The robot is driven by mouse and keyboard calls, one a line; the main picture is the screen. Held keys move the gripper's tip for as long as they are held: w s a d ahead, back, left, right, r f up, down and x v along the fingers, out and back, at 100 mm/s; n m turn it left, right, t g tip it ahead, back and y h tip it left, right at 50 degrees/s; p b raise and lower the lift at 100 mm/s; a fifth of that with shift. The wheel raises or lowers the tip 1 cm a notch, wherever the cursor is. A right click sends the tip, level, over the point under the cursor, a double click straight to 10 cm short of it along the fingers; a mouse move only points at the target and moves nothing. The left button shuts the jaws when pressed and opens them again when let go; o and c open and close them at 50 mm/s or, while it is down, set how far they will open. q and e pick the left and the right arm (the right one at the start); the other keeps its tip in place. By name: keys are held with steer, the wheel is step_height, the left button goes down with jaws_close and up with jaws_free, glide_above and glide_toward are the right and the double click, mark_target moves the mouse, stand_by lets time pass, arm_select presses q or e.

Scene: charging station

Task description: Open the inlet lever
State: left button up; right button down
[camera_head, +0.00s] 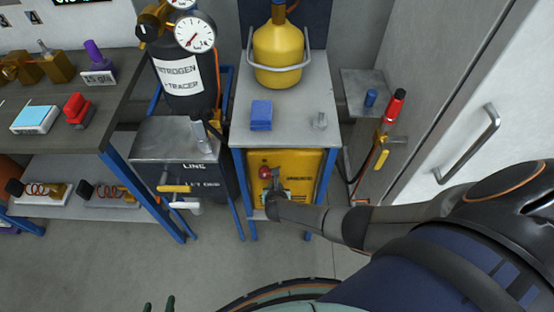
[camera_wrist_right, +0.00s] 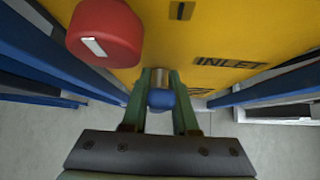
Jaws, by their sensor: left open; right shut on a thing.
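The yellow unit (camera_head: 308,165) stands under the grey bench in the head view. Its front fills the top of the right wrist view, with the word INLET (camera_wrist_right: 230,63) printed on it. A blue lever (camera_wrist_right: 161,97) on a brass stem comes out of this front. My right gripper (camera_wrist_right: 160,85) is shut on the blue lever, one green finger on each side. The gripper's fingers are hard to make out in the head view. A red knob (camera_wrist_right: 103,33) sits up and left of the lever. My left gripper (camera_head: 158,304) is open and empty; only its green fingertips show at the bottom edge.
The grey bench top (camera_head: 290,110) carries a blue block (camera_head: 261,114) and a yellow cylinder (camera_head: 278,50). Blue bench legs flank the yellow unit. A black nitrogen tank (camera_head: 184,75) stands left. A white door with a handle (camera_head: 470,143) is at right. Floor in front is clear.

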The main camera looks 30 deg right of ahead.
steer(key=shift+a+h, duration=0.15)
steer(key=shift+h, duration=0.15)
stand_by(0.5)
steer(key=c, duration=0.7)
jaws_free()
steer(key=shift+p+v, duration=3.7)
steer(key=shift+v, duration=2.5)
steer(key=shift+a+r, duration=0.1)
